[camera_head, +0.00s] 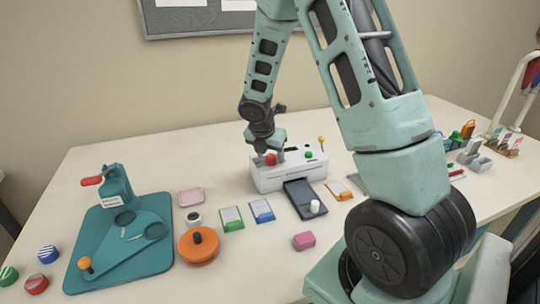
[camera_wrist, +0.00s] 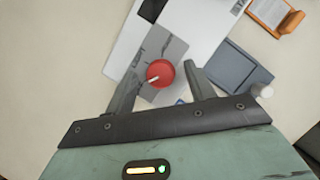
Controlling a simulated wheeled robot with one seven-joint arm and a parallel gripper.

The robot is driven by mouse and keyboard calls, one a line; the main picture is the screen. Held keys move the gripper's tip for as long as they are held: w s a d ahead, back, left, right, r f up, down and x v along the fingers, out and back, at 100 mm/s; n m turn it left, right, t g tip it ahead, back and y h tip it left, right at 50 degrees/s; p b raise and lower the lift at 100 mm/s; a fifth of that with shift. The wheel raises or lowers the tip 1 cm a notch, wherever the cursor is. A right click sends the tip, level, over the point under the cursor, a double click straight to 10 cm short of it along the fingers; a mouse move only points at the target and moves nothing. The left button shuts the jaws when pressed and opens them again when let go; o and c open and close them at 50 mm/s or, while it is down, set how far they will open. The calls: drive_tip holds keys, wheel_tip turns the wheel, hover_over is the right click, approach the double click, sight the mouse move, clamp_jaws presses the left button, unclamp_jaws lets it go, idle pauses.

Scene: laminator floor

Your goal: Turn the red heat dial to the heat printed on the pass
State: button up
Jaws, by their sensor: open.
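The white laminator (camera_head: 290,178) stands in the middle of the table. The red heat dial (camera_head: 271,159) is on its top left; in the wrist view the dial (camera_wrist: 160,72) is round with a pale pointer line toward its lower left. My gripper (camera_head: 275,150) is over the dial, pointing down. In the wrist view its open fingers (camera_wrist: 160,76) stand on either side of the dial, with gaps; I cannot tell their height against it. A grey plate with small markings lies around the dial. Green, blue and orange cards (camera_head: 232,218) (camera_head: 262,210) (camera_head: 339,190) lie near; their print is unreadable.
A green knob (camera_head: 308,155) and yellow-tipped lever (camera_head: 321,140) are to the dial's right. An orange round tin (camera_head: 198,250), pink block (camera_head: 304,241) and teal press (camera_head: 117,250) stand nearby.

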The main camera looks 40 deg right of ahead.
drive_tip(key=c, duration=1)
drive_tip(key=shift+o, duration=0.2)
